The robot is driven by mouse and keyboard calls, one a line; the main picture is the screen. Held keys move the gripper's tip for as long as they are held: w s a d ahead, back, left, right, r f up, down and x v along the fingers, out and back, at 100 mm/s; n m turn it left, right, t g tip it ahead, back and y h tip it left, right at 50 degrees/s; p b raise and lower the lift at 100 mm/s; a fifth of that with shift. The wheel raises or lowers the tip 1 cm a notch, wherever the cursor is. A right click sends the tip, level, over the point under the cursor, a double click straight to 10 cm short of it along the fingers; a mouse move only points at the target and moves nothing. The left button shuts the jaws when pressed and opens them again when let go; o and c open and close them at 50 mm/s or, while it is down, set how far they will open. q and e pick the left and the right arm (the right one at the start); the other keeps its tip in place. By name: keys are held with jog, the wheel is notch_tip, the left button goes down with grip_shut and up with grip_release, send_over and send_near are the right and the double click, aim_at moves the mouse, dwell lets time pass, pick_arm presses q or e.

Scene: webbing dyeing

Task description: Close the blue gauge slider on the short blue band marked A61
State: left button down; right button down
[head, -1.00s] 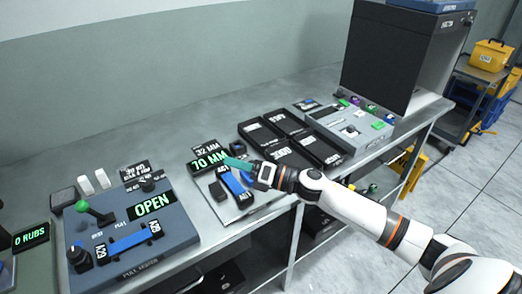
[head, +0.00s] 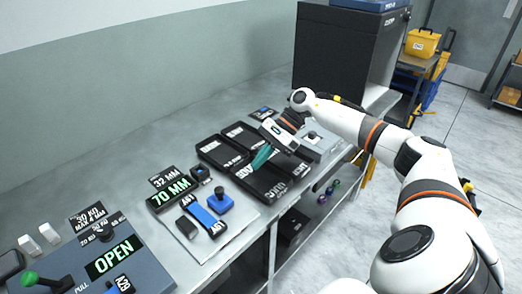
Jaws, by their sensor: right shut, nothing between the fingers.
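The short blue band (head: 202,215) lies on the grey gauge plate (head: 207,250), with an A61 tag at each end. The blue gauge slider (head: 221,206), with a black knob on top, sits just right of the band; I cannot tell whether it touches it. A dark block (head: 186,228) is on the band's left side. The gauge display (head: 172,196) reads 70 MM, with a 32 MM card behind it. My right gripper (head: 261,157) is shut and empty, its teal fingers over the black trays, away from the slider. My left gripper is out of view.
Black trays (head: 222,152) stand right of the gauge. At lower left, a pull tester (head: 130,275) shows OPEN and has a green-knobbed lever. A large dark cabinet (head: 335,60) stands at the back right.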

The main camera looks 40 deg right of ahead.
aim_at(236, 197)
jog(key=p+x, duration=0.1)
jog(key=x, duration=0.4)
jog(key=shift+w+a+f+p, duration=0.1)
jog(key=shift+a+f+p, duration=0.05)
jog(key=shift+a+p, duration=0.25)
jog(key=a, duration=0.1)
jog(key=a+p, duration=0.1)
jog(key=a, duration=0.1)
jog(key=shift+w, duration=0.3)
jog(key=shift+a, duration=0.3)
